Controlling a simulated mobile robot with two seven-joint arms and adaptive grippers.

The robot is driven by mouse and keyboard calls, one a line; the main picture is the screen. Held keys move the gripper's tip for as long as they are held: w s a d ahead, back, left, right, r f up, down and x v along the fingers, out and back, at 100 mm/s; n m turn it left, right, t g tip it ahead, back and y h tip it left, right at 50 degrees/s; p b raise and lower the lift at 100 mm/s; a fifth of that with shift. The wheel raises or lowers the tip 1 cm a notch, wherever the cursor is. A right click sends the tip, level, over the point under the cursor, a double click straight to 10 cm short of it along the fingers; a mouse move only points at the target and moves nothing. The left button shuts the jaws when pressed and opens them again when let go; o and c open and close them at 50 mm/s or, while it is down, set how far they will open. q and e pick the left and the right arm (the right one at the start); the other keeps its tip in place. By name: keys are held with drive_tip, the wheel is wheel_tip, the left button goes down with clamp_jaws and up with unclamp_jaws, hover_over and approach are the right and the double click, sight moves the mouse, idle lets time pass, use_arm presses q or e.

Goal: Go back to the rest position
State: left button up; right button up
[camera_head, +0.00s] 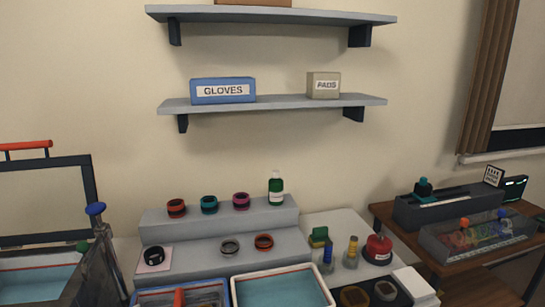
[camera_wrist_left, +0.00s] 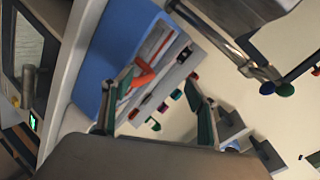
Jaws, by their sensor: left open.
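My left gripper (camera_wrist_left: 160,82) shows in the wrist view with its two green-padded fingers spread apart. No object sits held between the fingertips. Beyond them are a blue tray (camera_wrist_left: 108,45) and an orange-red part (camera_wrist_left: 143,74), with several small coloured rings farther off. The wrist view is strongly tilted. I cannot make out my left gripper in the head view. My right gripper shows in neither view.
A grey stepped stand (camera_head: 160,219) holds several rings and a green bottle (camera_head: 276,188). In front are a blue tray (camera_head: 139,298) and a white-rimmed tray (camera_head: 236,289). A dark frame (camera_head: 90,185) stands left. A wooden side table (camera_head: 383,212) stands right. Wall shelves (camera_head: 270,102) hang above.

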use_arm(q)
drive_tip(key=s+a+f+n+g+y, duration=0.1)
drive_tip(key=s+a+f+n+g, duration=0.15)
drive_tip(key=s+a+f, duration=0.35)
drive_tip(key=s+a+f+n+g+y, duration=0.1)
drive_tip(key=s+a+f+g, duration=0.25)
drive_tip(key=s, duration=0.55)
drive_tip(key=w+d+f+n+t+h, duration=0.2)
drive_tip(key=d+f+h, duration=0.5)
drive_tip(key=d+f, duration=0.8)
drive_tip(key=shift+d+f+n+t, duration=0.15)
drive_tip(key=shift+d+n+t, duration=0.3)
drive_tip(key=shift+d+t, duration=0.2)
